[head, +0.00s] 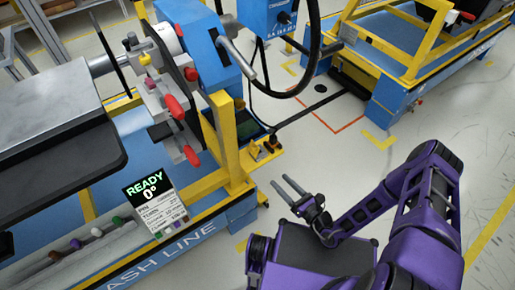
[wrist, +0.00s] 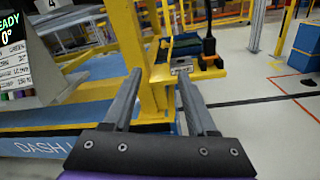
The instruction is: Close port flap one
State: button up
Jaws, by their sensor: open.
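My gripper (head: 281,184) is open and empty, held in the air to the right of the yellow post of the dashboard stand. In the wrist view its two fingers (wrist: 160,76) are apart and point toward the post. A small yellow shelf (head: 265,155) sticks out from the post beyond the fingertips, not touched by them.
The yellow post (head: 229,140) stands on the blue cart base. A display card reading "READY 0°" (head: 155,205) is at lower left. Red-handled clamps (head: 176,106) are above. A black steering wheel (head: 312,50) is behind. Open floor lies to the right.

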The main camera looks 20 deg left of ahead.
aim_at(255, 149)
jog(key=shift+m+t+h, duration=0.4)
jog(key=shift+m+t, duration=0.3)
jog(key=shift+m, duration=0.1)
jog(key=b+x, duration=0.1)
jog(key=x, duration=1.7)
jog(key=shift+d+r, duration=0.1)
jog(key=shift+c, duration=0.3)
grip_shut()
